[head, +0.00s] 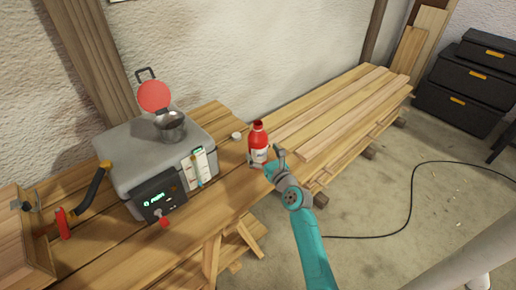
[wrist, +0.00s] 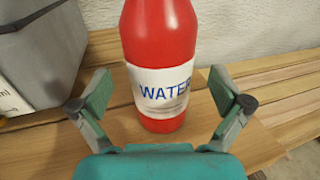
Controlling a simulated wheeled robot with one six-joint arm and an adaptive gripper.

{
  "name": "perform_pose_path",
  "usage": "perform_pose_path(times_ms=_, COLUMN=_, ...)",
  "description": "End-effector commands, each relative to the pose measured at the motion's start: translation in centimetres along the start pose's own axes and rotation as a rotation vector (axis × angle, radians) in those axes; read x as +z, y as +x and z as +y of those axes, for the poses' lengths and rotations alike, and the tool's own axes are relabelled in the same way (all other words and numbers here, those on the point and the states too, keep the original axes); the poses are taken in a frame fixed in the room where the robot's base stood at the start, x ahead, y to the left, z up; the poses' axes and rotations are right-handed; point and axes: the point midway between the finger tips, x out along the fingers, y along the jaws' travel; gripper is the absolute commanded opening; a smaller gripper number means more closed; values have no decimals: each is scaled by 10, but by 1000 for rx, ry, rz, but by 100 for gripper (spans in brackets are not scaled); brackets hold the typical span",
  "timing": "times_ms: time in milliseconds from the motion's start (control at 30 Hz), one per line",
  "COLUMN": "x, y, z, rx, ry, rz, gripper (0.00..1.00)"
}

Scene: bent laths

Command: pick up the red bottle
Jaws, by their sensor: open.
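The red bottle (head: 258,143) stands upright on the wooden bench, to the right of the grey machine. In the wrist view the red bottle (wrist: 158,40) is large and close, with a white label reading "WATER". My gripper (wrist: 160,95) is open, one finger to the left of the bottle and one to the right, with gaps on both sides. The bottle stands ahead of my palm, around the level of the fingertips. In the head view my gripper (head: 268,163) is at the bottle's lower right, and part of it overlaps the bottle's base.
A grey machine (head: 130,156) with a metal pot (head: 171,128) on top stands left of the bottle. A small white round item (head: 237,136) lies behind it. Long laths (head: 340,112) lie to the right. A black cable (head: 412,200) crosses the floor.

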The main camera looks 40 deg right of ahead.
Motion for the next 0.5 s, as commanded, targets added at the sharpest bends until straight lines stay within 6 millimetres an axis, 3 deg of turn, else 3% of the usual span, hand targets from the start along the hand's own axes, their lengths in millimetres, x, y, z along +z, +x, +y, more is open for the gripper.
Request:
perform_pose_path(times_ms=200, x=0, y=28, z=0, rx=2, ry=0, rz=0, gripper=100)
perform_pose_path(times_ms=500, x=0, y=33, z=0, rx=1, ry=-1, rz=0, gripper=100)
